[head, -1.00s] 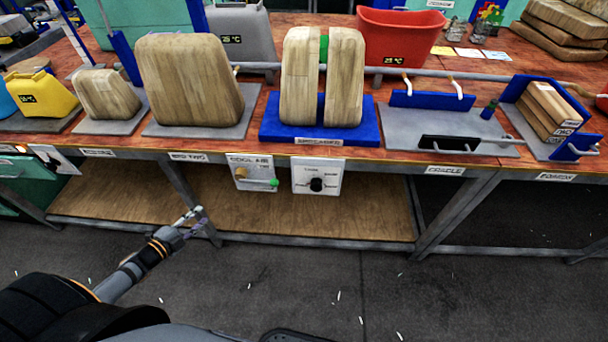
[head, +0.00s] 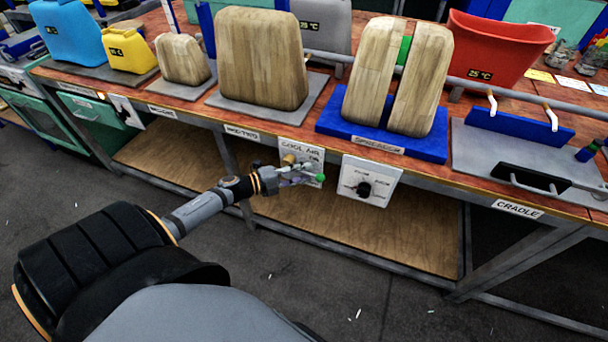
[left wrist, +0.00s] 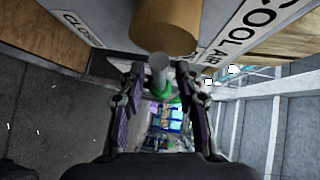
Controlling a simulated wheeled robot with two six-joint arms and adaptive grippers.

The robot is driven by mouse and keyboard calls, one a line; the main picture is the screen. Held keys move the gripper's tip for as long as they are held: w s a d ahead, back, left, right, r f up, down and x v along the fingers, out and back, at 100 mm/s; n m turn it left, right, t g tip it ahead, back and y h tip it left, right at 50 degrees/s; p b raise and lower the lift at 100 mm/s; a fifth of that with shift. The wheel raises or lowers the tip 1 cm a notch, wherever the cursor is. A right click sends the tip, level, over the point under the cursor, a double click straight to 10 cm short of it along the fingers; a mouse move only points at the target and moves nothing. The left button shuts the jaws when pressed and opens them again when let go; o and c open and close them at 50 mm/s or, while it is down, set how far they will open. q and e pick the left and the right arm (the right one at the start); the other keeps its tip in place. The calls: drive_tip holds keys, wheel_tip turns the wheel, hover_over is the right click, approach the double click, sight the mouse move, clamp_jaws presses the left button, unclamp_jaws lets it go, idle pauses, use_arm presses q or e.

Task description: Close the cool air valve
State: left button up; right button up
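The cool air valve is on a white panel marked COOL AIR (head: 312,153) on the bench's front edge. Its brass body (head: 289,158) shows there, with a lever ending in a green tip (head: 320,178). The left wrist view shows the brass body (left wrist: 165,27), the grey lever (left wrist: 159,72) and a partly hidden label starting CLOS (left wrist: 80,28). My left gripper (head: 300,174) is at the panel and covers part of the lever. In the left wrist view its fingers (left wrist: 159,82) are open, one on each side of the lever, with gaps visible. My right gripper is out of view.
A white panel with a black knob (head: 364,189) is just right of the valve. The spreader's blue base (head: 335,126) and wooden blocks stand above on the bench. A wooden lower shelf (head: 350,232) lies below, with open floor in front.

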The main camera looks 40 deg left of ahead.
use_arm(q)
drive_tip(key=shift+w+d, duration=0.15)
drive_tip(key=shift+w, duration=0.15)
clamp_jaws()
idle(0.3)
